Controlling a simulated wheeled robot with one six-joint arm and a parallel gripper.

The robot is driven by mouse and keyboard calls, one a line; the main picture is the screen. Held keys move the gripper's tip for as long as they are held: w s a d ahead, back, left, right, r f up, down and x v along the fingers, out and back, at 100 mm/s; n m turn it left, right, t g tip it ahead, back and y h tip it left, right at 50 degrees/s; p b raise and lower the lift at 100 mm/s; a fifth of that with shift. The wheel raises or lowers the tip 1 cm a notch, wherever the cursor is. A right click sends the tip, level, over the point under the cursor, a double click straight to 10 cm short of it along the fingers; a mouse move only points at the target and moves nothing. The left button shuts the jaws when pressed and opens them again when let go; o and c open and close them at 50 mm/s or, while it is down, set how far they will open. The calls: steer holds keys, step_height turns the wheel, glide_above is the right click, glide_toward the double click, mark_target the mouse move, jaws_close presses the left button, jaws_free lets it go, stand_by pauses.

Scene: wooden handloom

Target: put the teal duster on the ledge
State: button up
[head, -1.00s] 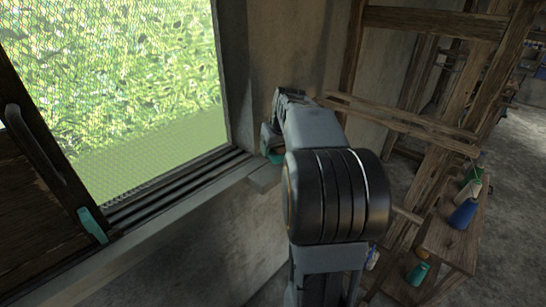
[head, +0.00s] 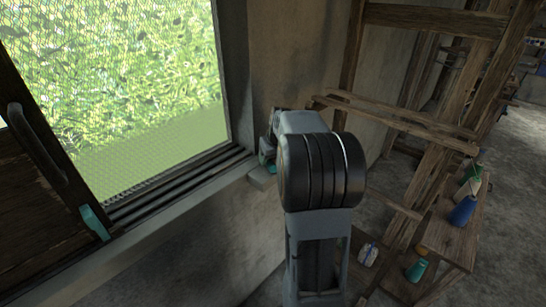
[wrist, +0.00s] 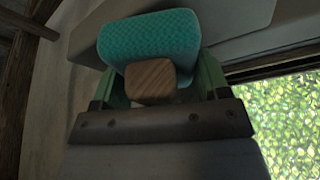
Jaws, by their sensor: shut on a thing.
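The teal duster has a textured teal head (wrist: 150,37) and a wooden block handle (wrist: 152,80) in the wrist view. My gripper (wrist: 160,82) is shut on its handle, with a green finger on each side. In the head view only a small teal part (head: 268,168) shows at my gripper (head: 266,155); my arm hides the rest. The grey ledge (head: 180,205) runs below the window, and its right end (head: 262,179) is just beside and below the gripper. The ledge also seems to show in the wrist view (wrist: 245,40) behind the duster. I cannot tell whether they touch.
A dark wooden shutter (head: 40,210) with a handle stands at the left, with a teal piece (head: 95,222) at its lower edge. A meshed window (head: 150,90) is above the ledge. The wooden loom (head: 400,125) and a low bench (head: 455,240) with bottles stand right.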

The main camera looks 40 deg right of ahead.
steer(key=shift+f, duration=0.15)
steer(key=o, duration=0.8)
steer(key=shift+s+r, duration=0.1)
steer(key=shift+r, duration=0.45)
steer(key=v, duration=1.1)
steer(key=s+a+f, duration=0.3)
steer(key=s+a, duration=0.1)
steer(key=a, duration=0.3)
steer(key=s+a+f+n, duration=0.1)
steer(key=s+a+f, duration=0.3)
steer(key=a, duration=0.4)
steer(key=s+a+f+n+y, duration=0.1)
steer(key=s+a+f, duration=0.3)
steer(key=s+a, duration=0.2)
steer(key=shift+s+a+f+g, duration=0.1)
steer(key=shift+a+g, duration=0.05)
steer(key=shift+a, duration=0.45)
steer(key=shift+s+a+g, duration=0.15)
steer(key=shift+a, duration=0.5)
